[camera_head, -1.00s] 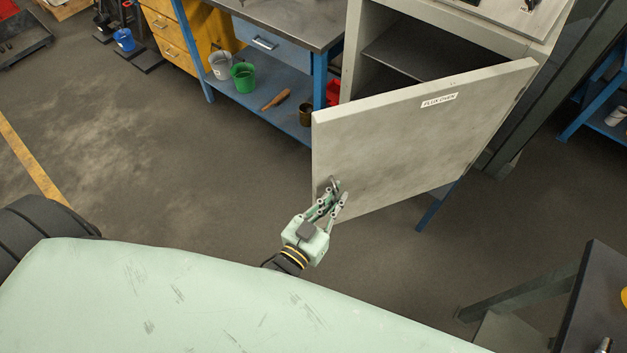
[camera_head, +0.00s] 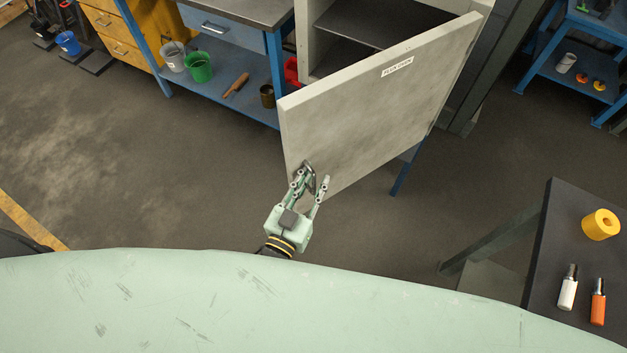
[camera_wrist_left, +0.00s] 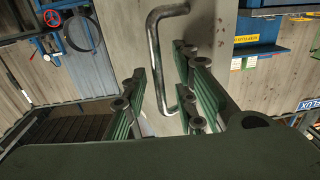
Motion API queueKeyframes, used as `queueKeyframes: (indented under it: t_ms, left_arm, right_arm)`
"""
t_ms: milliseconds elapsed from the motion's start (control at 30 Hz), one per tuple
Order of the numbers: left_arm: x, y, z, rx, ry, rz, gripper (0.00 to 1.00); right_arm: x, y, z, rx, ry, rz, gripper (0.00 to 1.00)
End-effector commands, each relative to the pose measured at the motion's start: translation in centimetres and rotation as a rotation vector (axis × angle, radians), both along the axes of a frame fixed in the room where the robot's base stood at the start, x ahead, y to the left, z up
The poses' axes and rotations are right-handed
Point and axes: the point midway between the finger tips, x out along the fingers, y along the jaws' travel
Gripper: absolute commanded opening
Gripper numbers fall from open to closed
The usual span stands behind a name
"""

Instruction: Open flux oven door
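The flux oven door (camera_head: 375,110), a pale grey panel with a "FLUX OVEN" label, stands wide open, swung out from the oven cabinet. The dark oven interior (camera_head: 365,25) with a shelf shows behind it. My left gripper (camera_head: 316,175) is at the door's lower near corner, by the handle. In the left wrist view the bent metal door handle (camera_wrist_left: 154,45) runs between the two green fingers (camera_wrist_left: 165,95). The fingers are spread, with visible gaps to the handle; whether one touches it I cannot tell. My right gripper is not in view.
A blue workbench (camera_head: 240,95) with buckets on its lower shelf stands left of the oven. A dark table (camera_head: 560,235) with a yellow roll (camera_head: 601,224) and two small bottles is at the right. Open floor (camera_head: 130,150) lies on the left.

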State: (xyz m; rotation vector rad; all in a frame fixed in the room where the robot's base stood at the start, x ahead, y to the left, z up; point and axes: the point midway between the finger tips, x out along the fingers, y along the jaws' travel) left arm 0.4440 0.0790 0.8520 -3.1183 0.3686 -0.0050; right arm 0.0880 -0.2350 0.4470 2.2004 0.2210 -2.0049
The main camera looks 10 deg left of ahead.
Motion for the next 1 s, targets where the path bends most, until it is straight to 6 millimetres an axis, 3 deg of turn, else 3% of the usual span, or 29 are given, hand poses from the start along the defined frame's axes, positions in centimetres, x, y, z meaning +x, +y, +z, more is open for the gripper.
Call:
queueKeyframes:
  t_ms: [367, 800, 1000]
  left_arm:
    - [-0.9, 0.2, -0.1, -0.002, 0.004, 0.000, 0.27]
    - [-9.4, 2.2, -0.2, -0.001, 0.005, 0.000, 0.27]
    - [-11.4, 2.7, -0.1, -0.001, 0.003, 0.000, 0.27]
  right_arm:
    - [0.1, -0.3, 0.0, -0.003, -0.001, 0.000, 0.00]
    - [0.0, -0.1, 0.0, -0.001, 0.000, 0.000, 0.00]
    - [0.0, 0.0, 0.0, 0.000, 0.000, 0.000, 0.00]
